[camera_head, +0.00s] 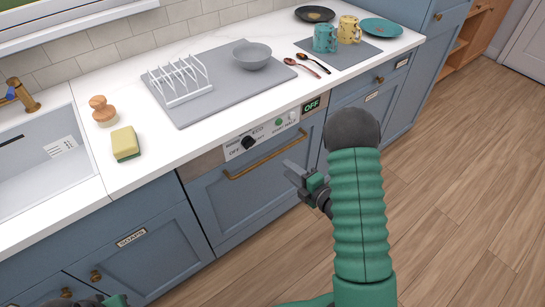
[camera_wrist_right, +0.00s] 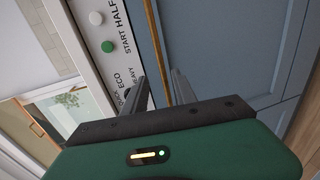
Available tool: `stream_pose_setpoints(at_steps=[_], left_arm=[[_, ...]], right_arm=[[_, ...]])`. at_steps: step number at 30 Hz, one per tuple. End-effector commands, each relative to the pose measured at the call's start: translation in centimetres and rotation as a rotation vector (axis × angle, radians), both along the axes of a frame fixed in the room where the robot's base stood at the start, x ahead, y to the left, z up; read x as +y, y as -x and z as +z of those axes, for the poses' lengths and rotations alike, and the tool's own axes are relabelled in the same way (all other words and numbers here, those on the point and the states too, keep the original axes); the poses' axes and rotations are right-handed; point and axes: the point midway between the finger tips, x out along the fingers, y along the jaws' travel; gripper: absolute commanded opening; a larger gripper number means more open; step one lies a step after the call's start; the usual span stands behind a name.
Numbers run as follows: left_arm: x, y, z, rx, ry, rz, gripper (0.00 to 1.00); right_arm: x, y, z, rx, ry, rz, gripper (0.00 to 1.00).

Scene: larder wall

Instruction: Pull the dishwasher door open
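The dishwasher door (camera_head: 255,192) is a blue panel under the counter, closed flush with the cabinets. Its long brass handle (camera_head: 262,158) runs along the top; it also shows in the right wrist view (camera_wrist_right: 157,45). My right gripper (camera_head: 291,172) is in front of the door's right part, below and apart from the handle in the head view. Its fingers are open and empty; in the right wrist view (camera_wrist_right: 163,88) the handle lines up with the gap between them. My left gripper (camera_head: 112,302) shows only partly at the bottom left edge; its fingertips are not clear.
The counter above holds a grey mat (camera_head: 215,100) with a white rack and bowl. Wooden floor (camera_head: 460,190) is clear at right.

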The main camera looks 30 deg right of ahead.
Motion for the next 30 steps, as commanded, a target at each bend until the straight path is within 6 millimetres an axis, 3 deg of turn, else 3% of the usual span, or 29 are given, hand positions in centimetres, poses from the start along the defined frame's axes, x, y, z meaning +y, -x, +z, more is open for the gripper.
stream_pose_setpoints(at_steps=[6, 12, 23, 30], left_arm=[[0.0, 0.0, -0.8, 0.000, 0.000, 0.000, 0.36], [0.0, 0.0, -1.1, 0.000, 0.000, 0.000, 0.36], [0.0, 0.0, -1.2, 0.000, 0.000, 0.000, 0.36], [0.0, 0.0, -1.2, 0.000, 0.000, 0.000, 0.36]], right_arm=[[-0.1, -5.8, -1.7, 0.001, -0.007, 0.001, 0.33], [0.2, -9.4, -2.4, 0.002, -0.007, 0.000, 0.33], [0.4, -10.4, -2.4, 0.003, -0.008, -0.002, 0.33], [0.2, -10.4, -2.4, 0.003, -0.008, -0.003, 0.03]])
